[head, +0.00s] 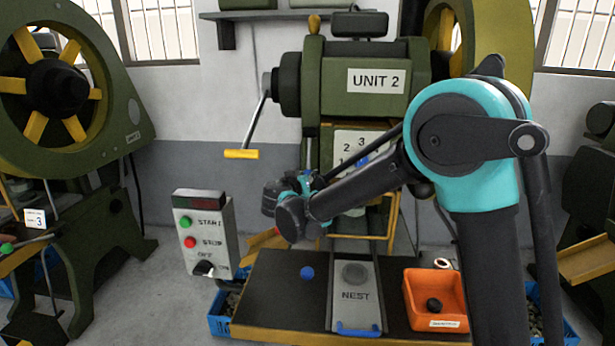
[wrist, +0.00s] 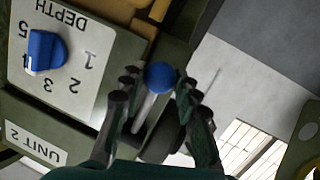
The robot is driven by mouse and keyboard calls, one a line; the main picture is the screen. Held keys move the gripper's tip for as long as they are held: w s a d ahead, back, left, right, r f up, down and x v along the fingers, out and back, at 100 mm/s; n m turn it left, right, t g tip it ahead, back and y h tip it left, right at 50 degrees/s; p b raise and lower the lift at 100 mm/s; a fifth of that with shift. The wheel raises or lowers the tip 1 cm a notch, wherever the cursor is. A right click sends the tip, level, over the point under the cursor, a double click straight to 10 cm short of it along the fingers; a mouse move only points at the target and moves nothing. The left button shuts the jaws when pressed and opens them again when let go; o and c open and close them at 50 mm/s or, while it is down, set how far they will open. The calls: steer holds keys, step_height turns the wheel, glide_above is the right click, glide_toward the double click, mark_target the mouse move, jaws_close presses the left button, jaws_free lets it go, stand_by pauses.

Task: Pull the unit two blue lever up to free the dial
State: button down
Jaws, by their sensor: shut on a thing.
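My gripper (head: 303,184) is at the front of the unit 2 press, left of its dial plate in the head view. In the wrist view my gripper (wrist: 159,86) has its two fingers on either side of the lever's blue ball knob (wrist: 160,77), shut on it. The lever's pale rod runs down from the knob between the fingers. The blue dial (wrist: 45,52) sits on a white plate marked DEPTH; it covers the place between 3 and 5. In the head view the dial (head: 362,160) is partly hidden by my arm.
A crank with a yellow handle (head: 241,154) sticks out left of the press. A START/STOP control box (head: 207,235) stands front left. The bench holds a NEST plate (head: 356,294) and an orange bin (head: 435,298). Another green press (head: 62,90) is at the left.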

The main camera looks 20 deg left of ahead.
steer(key=s+d+r+n+g+h, duration=0.1)
steer(key=s+r+g, duration=0.6)
steer(key=r+g, duration=0.1)
steer(key=shift+s+d+r, duration=0.25)
steer(key=shift+d+r, duration=0.1)
steer(key=shift+r, duration=0.3)
steer(key=c, duration=1.1)
jaws_free()
steer(key=v, duration=1.2)
steer(key=shift+w+a+r, duration=0.1)
steer(key=shift+w, duration=0.05)
